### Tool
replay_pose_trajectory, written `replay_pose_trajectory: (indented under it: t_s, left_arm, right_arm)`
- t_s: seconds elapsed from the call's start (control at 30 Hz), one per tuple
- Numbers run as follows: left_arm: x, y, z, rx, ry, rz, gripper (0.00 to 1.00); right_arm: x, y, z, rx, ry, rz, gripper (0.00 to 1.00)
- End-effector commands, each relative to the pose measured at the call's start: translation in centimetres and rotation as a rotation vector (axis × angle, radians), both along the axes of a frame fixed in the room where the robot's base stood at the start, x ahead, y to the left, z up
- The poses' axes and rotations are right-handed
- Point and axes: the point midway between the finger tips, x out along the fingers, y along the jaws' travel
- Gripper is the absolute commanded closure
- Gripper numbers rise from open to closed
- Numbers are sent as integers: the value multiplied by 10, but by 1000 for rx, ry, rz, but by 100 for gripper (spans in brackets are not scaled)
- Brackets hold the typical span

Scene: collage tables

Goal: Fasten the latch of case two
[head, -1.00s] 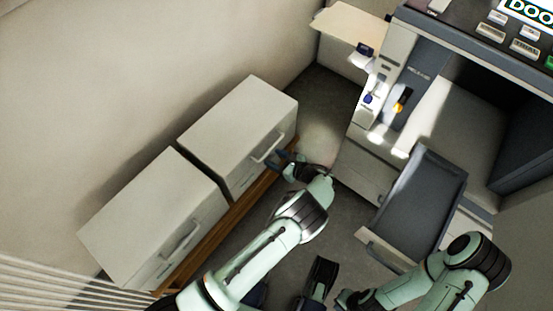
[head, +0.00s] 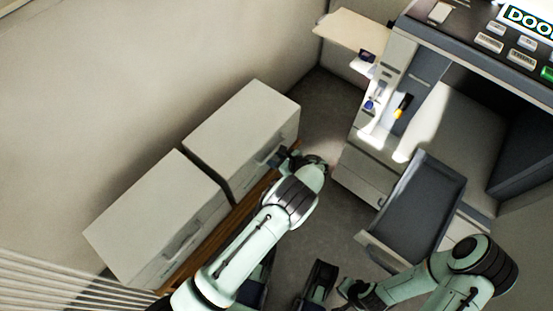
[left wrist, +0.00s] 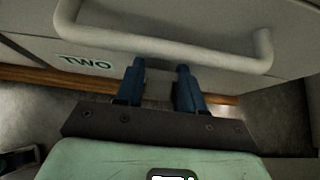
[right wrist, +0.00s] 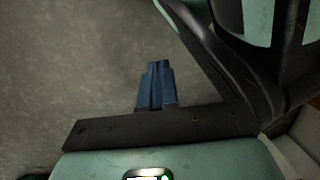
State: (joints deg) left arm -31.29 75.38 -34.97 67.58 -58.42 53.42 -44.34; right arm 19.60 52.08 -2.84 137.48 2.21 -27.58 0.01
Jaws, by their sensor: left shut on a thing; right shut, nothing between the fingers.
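Case two (head: 240,125) is the farther of two pale boxes on a wooden ledge in the head view. In the left wrist view its front (left wrist: 205,15) carries the label TWO (left wrist: 85,63) and a pale bar handle (left wrist: 160,42). My left gripper (left wrist: 160,72) is at the lower front edge, just below the handle. Its blue fingers are shut on a small grey piece (left wrist: 158,90), seemingly the latch; its shape is mostly hidden. In the head view my left gripper (head: 274,158) covers part of the front. My right gripper (right wrist: 157,68) is shut and empty above the floor.
The other pale case (head: 150,225) stands beside case two on the wooden ledge (head: 215,235). A machine with an open grey tray (head: 420,205) stands at the right. Bare floor (head: 335,105) lies between the case and the machine.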

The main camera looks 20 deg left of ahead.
Motion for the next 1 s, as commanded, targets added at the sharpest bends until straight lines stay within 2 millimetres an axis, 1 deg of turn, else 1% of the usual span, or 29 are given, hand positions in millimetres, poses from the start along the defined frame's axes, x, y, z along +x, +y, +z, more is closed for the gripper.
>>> replay_pose_trajectory:
  t_s: [0.03,0.07,0.1,0.37,0.5,0.63,0.8,1.0]
  left_arm:
    - [0,-1,0,-1,0,0,92]
    - [0,-1,0,-1,0,0,52]
    - [0,-1,0,0,0,0,45]
    - [0,-1,0,1,0,0,45]
    - [-2,-8,6,0,-1,-1,45]
    - [-8,-25,21,-2,-2,-3,45]
    - [-19,-55,45,-1,-2,-2,45]
    - [-30,-84,68,-1,-2,-2,45]
  right_arm:
    - [0,0,0,0,1,0,100]
    - [0,0,0,0,1,-1,100]
    - [0,0,0,0,1,-1,100]
    - [-1,0,0,0,2,-1,100]
    - [3,0,3,0,-9,0,100]
    - [14,2,12,-2,-46,3,100]
    - [31,4,26,-5,-104,8,100]
    - [47,7,39,-8,-158,11,100]
